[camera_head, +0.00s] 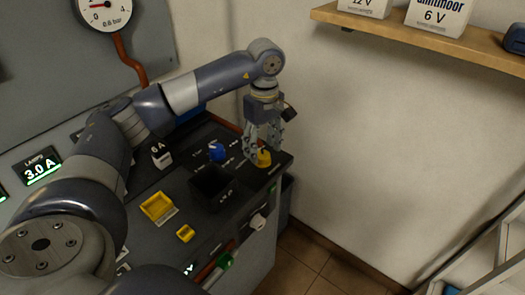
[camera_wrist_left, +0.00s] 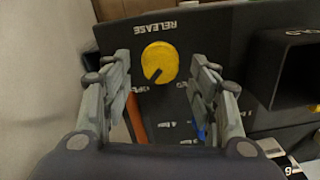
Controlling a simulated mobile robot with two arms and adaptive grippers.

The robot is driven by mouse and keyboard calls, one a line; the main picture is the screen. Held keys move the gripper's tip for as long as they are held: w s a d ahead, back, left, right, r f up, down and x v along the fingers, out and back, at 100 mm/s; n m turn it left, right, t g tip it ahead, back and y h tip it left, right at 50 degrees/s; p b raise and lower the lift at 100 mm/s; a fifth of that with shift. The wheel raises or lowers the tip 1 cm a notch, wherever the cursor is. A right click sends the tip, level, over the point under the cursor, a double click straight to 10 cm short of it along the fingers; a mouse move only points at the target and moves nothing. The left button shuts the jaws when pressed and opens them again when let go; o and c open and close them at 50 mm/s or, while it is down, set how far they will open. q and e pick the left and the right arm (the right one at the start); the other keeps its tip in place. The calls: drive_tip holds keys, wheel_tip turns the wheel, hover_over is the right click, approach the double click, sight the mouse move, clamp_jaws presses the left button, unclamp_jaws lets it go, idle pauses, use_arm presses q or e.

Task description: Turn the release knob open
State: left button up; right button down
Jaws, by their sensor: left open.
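The yellow release knob (camera_head: 264,158) sits at the far right corner of the dark console top. It also shows in the left wrist view (camera_wrist_left: 160,61), round with a dark pointer line toward the lower left, below the label RELEASE. My left gripper (camera_head: 262,156) is open and points down at the knob. In the left wrist view its two fingers (camera_wrist_left: 161,73) stand apart on either side of the knob, with gaps visible between them and it. I cannot tell the exact height of the fingertips over the console. My right gripper is not in view.
A blue knob (camera_head: 216,152) and a black open box (camera_head: 211,186) stand left of the release knob. A yellow tray (camera_head: 157,206) and a small yellow piece (camera_head: 185,233) lie nearer. A wall shelf (camera_head: 430,38) holds batteries at upper right. A ladder-like frame (camera_head: 490,258) stands at lower right.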

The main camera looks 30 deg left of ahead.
sight(264, 153)
use_arm(q)
wheel_tip(264, 153, up, 10)
drive_tip(key=shift+f, duration=0.2)
drive_tip(key=shift+w, duration=0.15)
idle(0.4)
